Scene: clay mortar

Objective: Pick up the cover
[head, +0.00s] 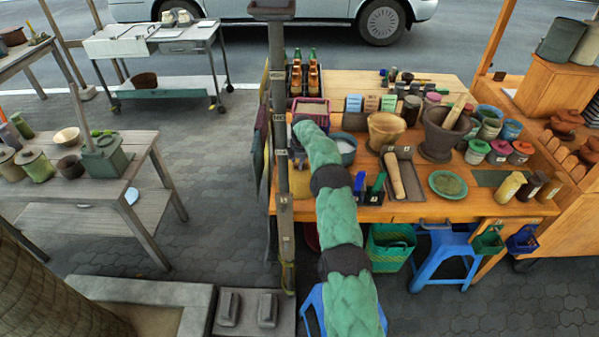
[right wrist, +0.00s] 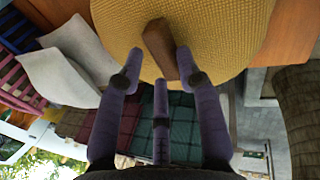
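The cover (right wrist: 225,40) is a round, yellow, woven lid that fills the upper part of the right wrist view. Its brown bar handle (right wrist: 159,45) stands out from the middle of the weave. My right gripper (right wrist: 158,58) has its purple fingers spread, with the handle between the tips. The right fingertip is close to the lower end of the handle; I cannot tell whether it touches. A gap shows between the left fingertip and the handle. In the head view my green-sleeved right arm hides most of the area at its far end. My left gripper is not in view.
The orange table (head: 440,207) is crowded with a stone mortar (head: 444,132), a clay mortar (head: 385,128), a tray with a pestle (head: 396,176), jars and a green plate (head: 447,184). A dark post (head: 281,215) stands close beside my arm.

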